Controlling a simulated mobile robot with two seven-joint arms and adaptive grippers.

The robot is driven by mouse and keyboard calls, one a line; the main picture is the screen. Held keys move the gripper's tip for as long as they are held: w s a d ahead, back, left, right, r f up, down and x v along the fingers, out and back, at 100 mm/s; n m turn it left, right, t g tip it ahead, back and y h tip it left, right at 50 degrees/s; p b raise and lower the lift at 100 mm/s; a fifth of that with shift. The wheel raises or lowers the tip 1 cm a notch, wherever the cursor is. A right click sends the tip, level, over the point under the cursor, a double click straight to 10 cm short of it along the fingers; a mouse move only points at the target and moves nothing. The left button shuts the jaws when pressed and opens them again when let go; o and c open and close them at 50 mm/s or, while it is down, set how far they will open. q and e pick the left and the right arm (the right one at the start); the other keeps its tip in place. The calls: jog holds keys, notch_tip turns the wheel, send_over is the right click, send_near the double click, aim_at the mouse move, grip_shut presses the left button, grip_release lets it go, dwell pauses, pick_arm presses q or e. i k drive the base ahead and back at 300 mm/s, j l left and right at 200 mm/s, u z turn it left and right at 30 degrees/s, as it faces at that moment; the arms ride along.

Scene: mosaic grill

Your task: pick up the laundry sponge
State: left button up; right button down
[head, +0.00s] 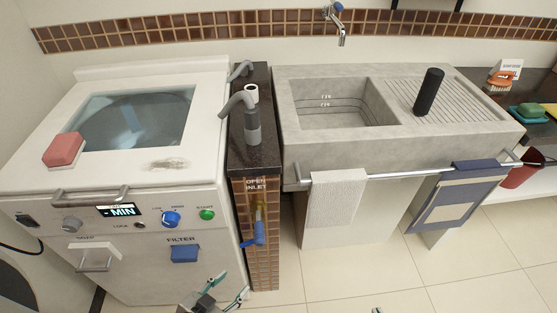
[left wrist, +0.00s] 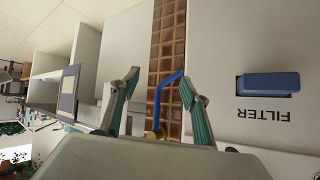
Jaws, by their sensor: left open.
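A pinkish-red block (head: 64,149), which looks like a sponge, lies on the front left of the white washing machine's top, beside the glass lid. A green sponge-like block (head: 530,111) lies at the far right on the dark counter; I cannot tell for sure which is the laundry sponge. My left gripper (head: 233,286) is open and empty, low in front of the machine and well below the red block. In the left wrist view its open fingers (left wrist: 158,78) show with neither block in view. Only a small tip at the head view's bottom edge may be my right gripper.
The washing machine (head: 205,115) has a front handle, knobs and a blue filter latch (head: 185,253). A tiled pillar with a blue inlet lever (head: 259,233) stands beside it. A concrete sink (head: 300,150) holds a black cylinder (head: 429,92). Towels hang on its rail.

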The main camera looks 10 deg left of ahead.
aim_at(64, 151)
jog(key=u, duration=1.8)
jog(key=j, duration=0.1)
